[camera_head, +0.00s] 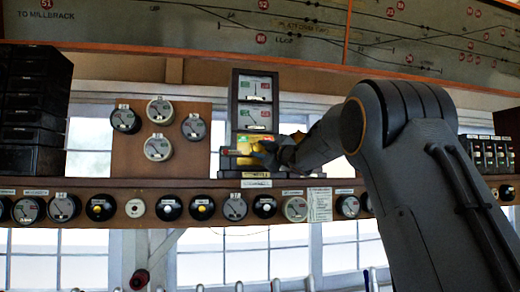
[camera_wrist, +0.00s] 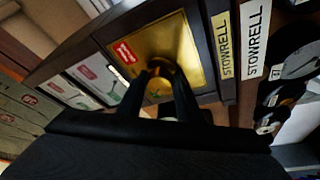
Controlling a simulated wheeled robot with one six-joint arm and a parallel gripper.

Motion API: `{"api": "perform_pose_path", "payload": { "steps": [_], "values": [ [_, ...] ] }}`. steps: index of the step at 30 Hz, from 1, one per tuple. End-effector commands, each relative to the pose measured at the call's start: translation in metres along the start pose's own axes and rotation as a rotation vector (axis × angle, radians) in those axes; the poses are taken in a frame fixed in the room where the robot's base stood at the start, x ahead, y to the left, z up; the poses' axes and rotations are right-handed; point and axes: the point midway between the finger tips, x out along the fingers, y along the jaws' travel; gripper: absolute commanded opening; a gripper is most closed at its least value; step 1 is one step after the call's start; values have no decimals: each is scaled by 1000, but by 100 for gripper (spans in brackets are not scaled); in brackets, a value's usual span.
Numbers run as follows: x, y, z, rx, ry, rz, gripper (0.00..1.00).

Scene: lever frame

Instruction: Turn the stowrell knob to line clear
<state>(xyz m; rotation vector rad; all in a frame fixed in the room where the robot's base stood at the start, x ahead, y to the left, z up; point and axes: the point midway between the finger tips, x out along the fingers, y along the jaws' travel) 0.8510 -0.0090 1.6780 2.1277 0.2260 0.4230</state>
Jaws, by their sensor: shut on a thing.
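The stowrell instrument (camera_head: 235,105) is a tall dark case on the shelf, with two dials above a brass plate. The brass plate (camera_wrist: 195,50) fills the middle of the wrist view, with a red label (camera_wrist: 124,52) on it. My gripper (camera_head: 266,152) reaches the brass plate from the right. In the wrist view my gripper (camera_wrist: 172,92) is shut on the round brass knob (camera_wrist: 163,70), one finger on each side. The fingers and my wrist hide part of the knob and plate. I cannot tell which position the knob points to.
STOWRELL labels (camera_wrist: 255,45) sit beside the plate. A wooden panel with several round gauges (camera_head: 157,110) is left of the instrument. A row of dials and plungers (camera_head: 135,208) runs along the shelf front below. Lever tops show at the bottom. A track diagram (camera_head: 200,25) hangs above.

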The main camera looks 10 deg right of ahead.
Motion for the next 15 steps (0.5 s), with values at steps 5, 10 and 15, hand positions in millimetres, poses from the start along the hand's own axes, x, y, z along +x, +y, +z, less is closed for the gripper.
{"api": "perform_pose_path", "payload": {
  "steps": [5, 10, 15],
  "values": [
    [0, 0, 0, -2, 1, 0, 10],
    [0, 0, -1, -2, 1, 0, 34],
    [0, 0, 0, -1, 1, 0, 51]
  ]
}}
